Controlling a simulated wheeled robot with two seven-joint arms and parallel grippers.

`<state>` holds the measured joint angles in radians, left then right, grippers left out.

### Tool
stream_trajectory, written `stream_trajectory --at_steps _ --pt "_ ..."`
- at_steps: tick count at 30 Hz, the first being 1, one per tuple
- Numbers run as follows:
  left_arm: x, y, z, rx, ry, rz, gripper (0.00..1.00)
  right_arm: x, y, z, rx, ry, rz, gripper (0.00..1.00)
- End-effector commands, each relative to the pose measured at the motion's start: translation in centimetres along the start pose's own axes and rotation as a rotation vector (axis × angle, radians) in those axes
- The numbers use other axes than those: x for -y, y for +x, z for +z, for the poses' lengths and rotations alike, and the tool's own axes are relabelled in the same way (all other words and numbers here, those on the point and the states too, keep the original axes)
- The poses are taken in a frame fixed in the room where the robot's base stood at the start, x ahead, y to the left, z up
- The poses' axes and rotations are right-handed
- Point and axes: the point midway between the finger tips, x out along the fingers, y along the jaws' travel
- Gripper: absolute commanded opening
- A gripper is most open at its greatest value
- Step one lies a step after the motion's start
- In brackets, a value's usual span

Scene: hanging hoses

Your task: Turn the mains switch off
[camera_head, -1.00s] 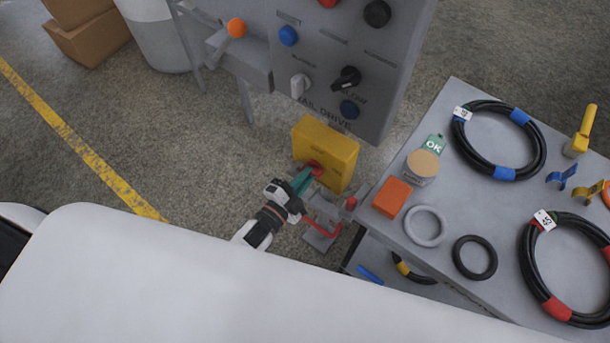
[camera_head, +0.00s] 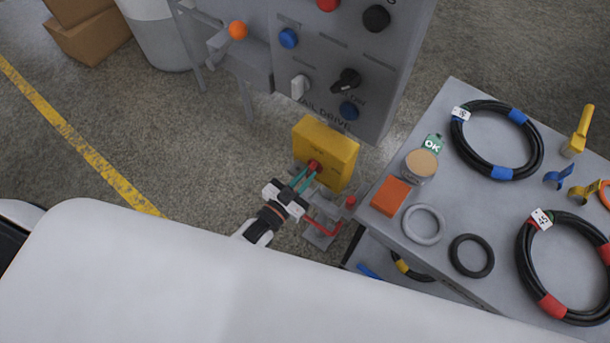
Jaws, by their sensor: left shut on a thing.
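The mains switch is a yellow box (camera_head: 338,150) with a red knob (camera_head: 314,165) on its front face, low beneath the grey control panel. My left gripper (camera_head: 308,178) reaches up to it from below. Its two teal fingers stand on either side of the red knob and are shut on it. The fingertips cover part of the knob, so its exact angle is hard to read. My right gripper is not in view.
The grey control panel (camera_head: 335,55) with buttons and knobs hangs above the yellow box. A grey stand with a red handle (camera_head: 322,228) is close to the gripper's right. A grey table (camera_head: 470,215) with coiled hoses is at the right.

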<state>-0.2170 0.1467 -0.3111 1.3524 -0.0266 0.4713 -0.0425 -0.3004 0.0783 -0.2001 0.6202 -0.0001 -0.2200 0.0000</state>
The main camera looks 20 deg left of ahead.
Motion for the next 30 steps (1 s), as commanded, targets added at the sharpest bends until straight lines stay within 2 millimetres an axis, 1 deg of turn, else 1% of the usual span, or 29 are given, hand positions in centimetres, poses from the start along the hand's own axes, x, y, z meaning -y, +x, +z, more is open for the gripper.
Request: stream_trajectory --at_steps 9,26,27,29,30 --pt "0.02 -0.07 -0.12 -0.003 -0.126 -0.001 0.0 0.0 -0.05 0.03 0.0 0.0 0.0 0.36" --pt "0.05 -0.08 -0.13 -0.003 -0.155 -0.001 0.0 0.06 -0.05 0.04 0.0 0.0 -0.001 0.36" --pt "0.05 -0.08 -0.13 -0.003 -0.155 0.0 0.18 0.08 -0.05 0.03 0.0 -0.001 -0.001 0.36" --pt "0.05 -0.07 -0.12 -0.003 -0.154 0.0 0.27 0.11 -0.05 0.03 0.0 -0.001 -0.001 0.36" --pt "0.04 -0.07 -0.1 -0.002 -0.154 0.0 0.34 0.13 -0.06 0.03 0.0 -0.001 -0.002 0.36"
